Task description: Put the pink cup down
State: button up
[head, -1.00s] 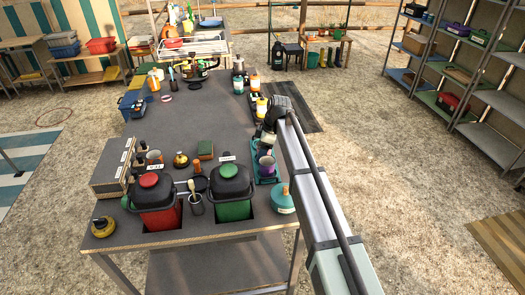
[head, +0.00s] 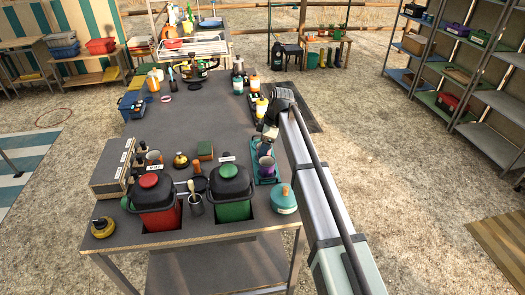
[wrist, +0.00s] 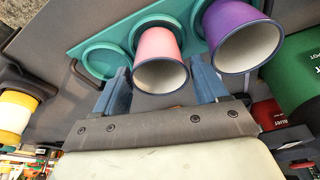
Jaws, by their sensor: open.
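The pink cup (wrist: 160,47) stands in a teal tray (wrist: 88,38) in the wrist view, its open mouth facing the camera. My gripper (wrist: 160,70) is open, with one blue finger on each side of the cup. I cannot tell whether either finger touches it. The purple cup (wrist: 235,35) stands right beside it, close to the right finger. In the head view my gripper (head: 265,146) is over the tray (head: 277,177) and largely hides the pink cup. The purple cup (head: 266,169) shows in front of it.
An empty round teal recess (wrist: 99,59) lies left of the pink cup. A green bin (head: 231,192) stands left of the tray, and a teal lidded pot (head: 283,200) in front. Bottles (head: 255,85) stand farther back. The middle of the worktop (head: 205,115) is clear.

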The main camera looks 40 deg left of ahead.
jog(key=v, duration=0.9)
jog(key=shift+d, duration=0.1)
